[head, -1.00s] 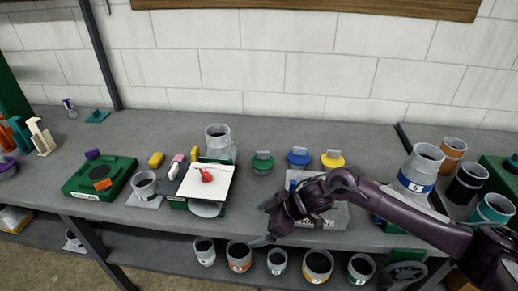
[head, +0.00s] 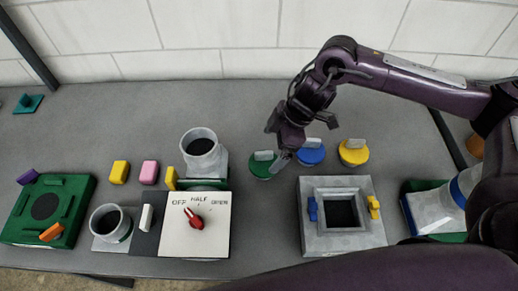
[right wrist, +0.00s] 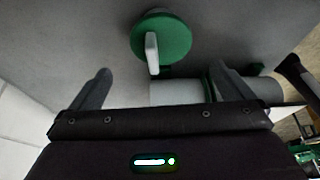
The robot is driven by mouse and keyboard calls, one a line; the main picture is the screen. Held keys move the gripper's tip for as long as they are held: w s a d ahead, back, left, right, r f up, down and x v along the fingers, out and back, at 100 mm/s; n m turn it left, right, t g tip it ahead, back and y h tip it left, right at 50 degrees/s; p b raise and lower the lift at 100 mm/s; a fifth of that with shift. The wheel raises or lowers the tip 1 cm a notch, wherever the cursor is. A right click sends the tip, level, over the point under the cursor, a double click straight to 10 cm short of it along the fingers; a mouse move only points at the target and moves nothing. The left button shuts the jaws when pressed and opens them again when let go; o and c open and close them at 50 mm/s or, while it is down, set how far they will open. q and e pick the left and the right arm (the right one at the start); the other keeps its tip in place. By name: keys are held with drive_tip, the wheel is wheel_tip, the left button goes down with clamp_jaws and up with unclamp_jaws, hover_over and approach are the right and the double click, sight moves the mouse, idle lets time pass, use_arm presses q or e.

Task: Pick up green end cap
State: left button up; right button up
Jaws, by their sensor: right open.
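The green end cap (head: 265,165) lies on the grey bench, a round green disc with an upright pale grip tab. It is the leftmost in a row with a blue cap (head: 311,151) and a yellow cap (head: 353,152). My right gripper (head: 285,150) hangs over the bench just above and beside the green cap, overlapping its right edge in the head view. In the right wrist view the green cap (right wrist: 161,38) lies ahead of the open fingers (right wrist: 158,80), with its tab between their lines and nothing held. My left gripper is not in view.
A grey block with a square opening (head: 310,240) sits in front of the caps. Left of them stand a white dial panel (head: 180,235) and a grey duct pipe (head: 200,150). Bare bench lies behind the caps. A grey wall closes the back.

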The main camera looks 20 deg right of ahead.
sight(259, 163)
drive_tip(key=shift+a+f, duration=0.2)
drive_tip(key=shift+f, duration=0.25)
drive_tip(key=shift+s+a+f+p, duration=0.2)
drive_tip(key=shift+a+f+p, duration=0.25)
drive_tip(key=shift+f, duration=0.2)
drive_tip(key=x, duration=0.2)
drive_tip(key=p+x, duration=0.1)
drive_tip(key=shift+w+a+f, duration=0.2)
drive_tip(key=shift+w+f, duration=0.05)
drive_tip(key=shift+f, duration=0.05)
drive_tip(key=shift+w+a+f+p, duration=0.15)
drive_tip(key=shift+f+p, duration=0.15)
drive_tip(key=shift+f, duration=0.2)
drive_tip(key=c, duration=0.9)
drive_tip(key=shift+c, duration=0.6)
drive_tip(key=shift+r, duration=0.15)
